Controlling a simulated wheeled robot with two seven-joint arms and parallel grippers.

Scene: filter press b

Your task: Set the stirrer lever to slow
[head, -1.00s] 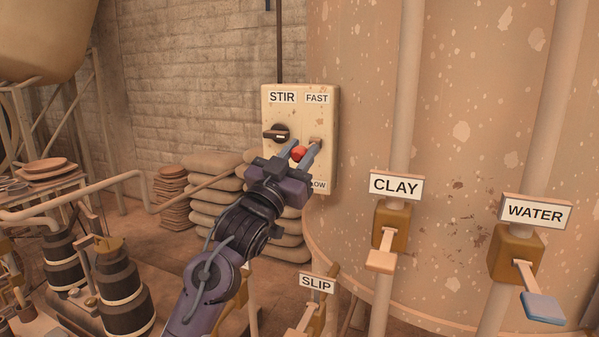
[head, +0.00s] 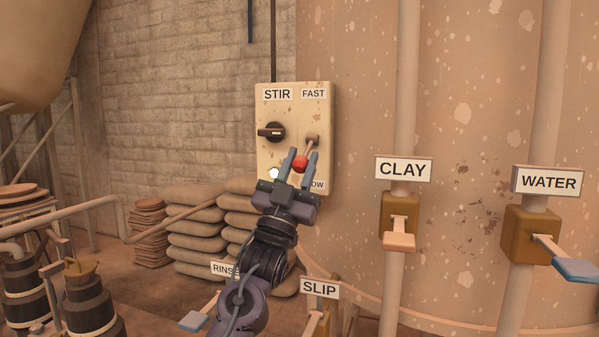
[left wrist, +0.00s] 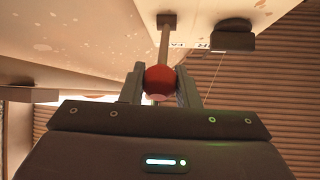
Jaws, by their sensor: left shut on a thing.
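The stirrer lever (head: 311,146) sits on the right of the cream STIR panel (head: 289,118). Its red ball knob (head: 300,163) hangs below the pivot, on the side of the lower label, and also shows in the left wrist view (left wrist: 160,79). My left gripper (head: 299,165) is shut on the knob, one finger on each side. A FAST label (head: 314,94) is above the lever. The lower label (head: 318,185) is partly hidden by my gripper; only "OW" shows. My right gripper is not in view.
CLAY (head: 399,222) and WATER (head: 531,235) valves stand to the right, a SLIP label (head: 320,288) below. Stacked sacks (head: 196,240) lie behind my arm.

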